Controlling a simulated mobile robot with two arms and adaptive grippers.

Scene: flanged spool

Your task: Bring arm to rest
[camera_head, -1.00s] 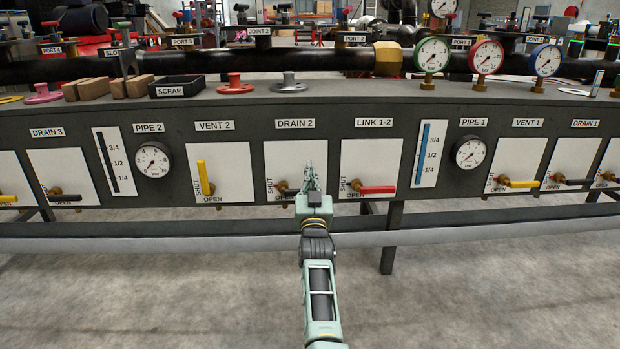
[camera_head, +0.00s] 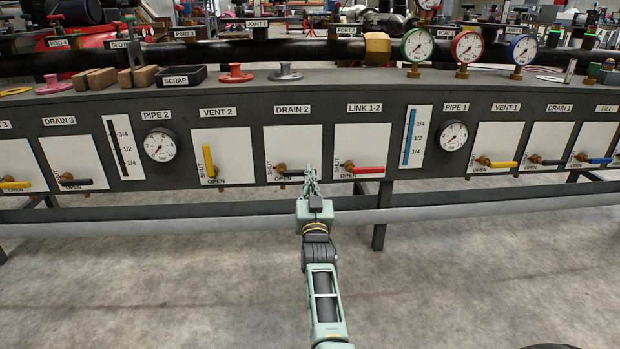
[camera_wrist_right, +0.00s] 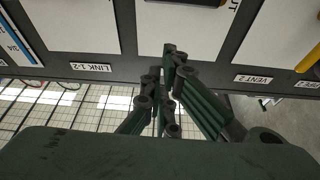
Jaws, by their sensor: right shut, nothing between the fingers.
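My right arm reaches forward from the bottom centre of the head view. Its green right gripper (camera_head: 311,182) is shut and empty. It stands in front of the bench panel, just below and right of the black DRAIN 2 lever (camera_head: 291,173), and looks apart from it. The red LINK 1-2 lever (camera_head: 368,170) lies level to the right. My left gripper is not in view.
The dark bench (camera_head: 330,93) with levers and gauges spans the view. The yellow VENT 2 lever (camera_head: 209,161) stands upright. A grey rail (camera_head: 180,219) runs low along the front. The floor (camera_head: 180,300) before the bench is clear. A SCRAP tray (camera_head: 179,76) sits on top.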

